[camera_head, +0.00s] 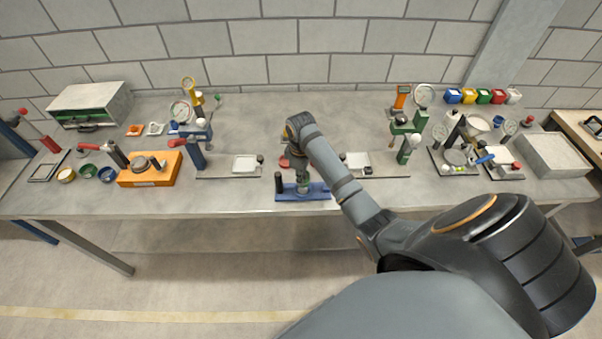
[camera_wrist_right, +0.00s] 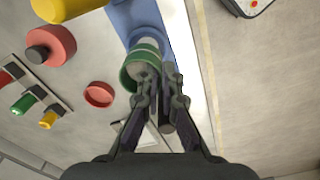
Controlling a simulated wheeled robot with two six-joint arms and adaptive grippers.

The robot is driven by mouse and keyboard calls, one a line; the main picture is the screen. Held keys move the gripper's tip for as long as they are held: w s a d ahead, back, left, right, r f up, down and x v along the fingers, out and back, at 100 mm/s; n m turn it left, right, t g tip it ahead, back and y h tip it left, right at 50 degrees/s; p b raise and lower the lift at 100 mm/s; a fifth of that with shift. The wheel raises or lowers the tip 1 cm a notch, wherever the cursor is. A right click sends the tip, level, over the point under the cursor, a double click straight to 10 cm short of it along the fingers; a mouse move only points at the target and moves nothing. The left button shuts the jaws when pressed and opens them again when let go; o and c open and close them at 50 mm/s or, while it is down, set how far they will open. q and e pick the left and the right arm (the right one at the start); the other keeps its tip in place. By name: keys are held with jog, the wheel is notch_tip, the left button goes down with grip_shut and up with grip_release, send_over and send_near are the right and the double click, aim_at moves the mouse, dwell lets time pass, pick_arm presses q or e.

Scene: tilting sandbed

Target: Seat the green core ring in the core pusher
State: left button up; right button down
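The core pusher is a blue base (camera_head: 316,190) with a dark post at the front middle of the bench; its blue edge shows in the right wrist view (camera_wrist_right: 128,18). The green core ring (camera_wrist_right: 128,78) is at the pusher, its round end facing the wrist camera. My right gripper (camera_wrist_right: 163,70) is at the ring's right side, its fingers close together about the ring's wall. In the head view my right gripper (camera_head: 301,172) is over the blue base, and the ring is mostly hidden. I cannot tell if the ring is fully down. My left gripper is not in view.
A red dish (camera_wrist_right: 98,95) lies close beside the pusher. Plates with white pads (camera_head: 245,163) stand to left and right. An orange fixture (camera_head: 150,176) is further left, a green stand (camera_head: 407,130) to the right. The bench's front edge is close to the pusher.

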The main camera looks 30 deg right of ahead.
jog(key=shift+f+b, duration=0.95)
jog(key=shift+f, duration=1.45)
dwell(0.9)
jog(key=c, duration=1.4)
grip_release()
jog(key=shift+c, duration=0.2)
notch_tip(320, 180, up, 8)
jog(key=shift+f, duration=0.2)
jog(key=shift+f, duration=0.1)
